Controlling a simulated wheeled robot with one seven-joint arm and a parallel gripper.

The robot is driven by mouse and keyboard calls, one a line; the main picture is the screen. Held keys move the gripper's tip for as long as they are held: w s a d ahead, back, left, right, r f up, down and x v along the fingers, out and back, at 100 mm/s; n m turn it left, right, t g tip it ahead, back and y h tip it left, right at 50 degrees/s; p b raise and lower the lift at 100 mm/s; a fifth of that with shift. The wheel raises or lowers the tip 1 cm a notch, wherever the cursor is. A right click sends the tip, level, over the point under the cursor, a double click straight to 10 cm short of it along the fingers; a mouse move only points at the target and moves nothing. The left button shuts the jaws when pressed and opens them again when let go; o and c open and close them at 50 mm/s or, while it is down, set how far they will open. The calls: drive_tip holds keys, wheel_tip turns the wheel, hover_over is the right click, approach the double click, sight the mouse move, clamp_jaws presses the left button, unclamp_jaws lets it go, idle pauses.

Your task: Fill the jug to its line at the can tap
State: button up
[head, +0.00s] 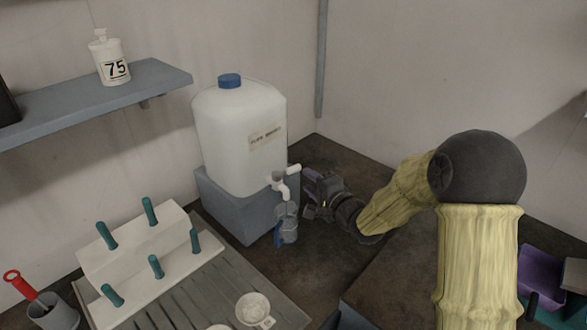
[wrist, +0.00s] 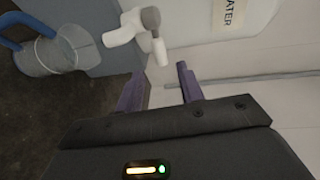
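The white can (head: 238,140) with a blue cap stands on a grey-blue block. Its white tap (head: 278,182) juts from the lower front, and the wrist view shows the tap (wrist: 128,28) with a white lever. The clear jug (head: 289,228) with a blue handle stands upright under the tap; it also shows in the wrist view (wrist: 62,54). Its water level and line cannot be made out. My gripper (head: 311,192) is just right of the tap. In the wrist view its purple fingers (wrist: 158,84) are apart with nothing between them, close to the lever.
A white rack (head: 130,250) with teal pegs stands at the left by a grooved drainboard (head: 185,290). A white cup (head: 254,309) sits on the board. Dark counter lies clear right of the jug.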

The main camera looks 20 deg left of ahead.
sight(295, 171)
drive_tip(key=p+x, duration=0.1)
drive_tip(key=x, duration=0.8)
clamp_jaws()
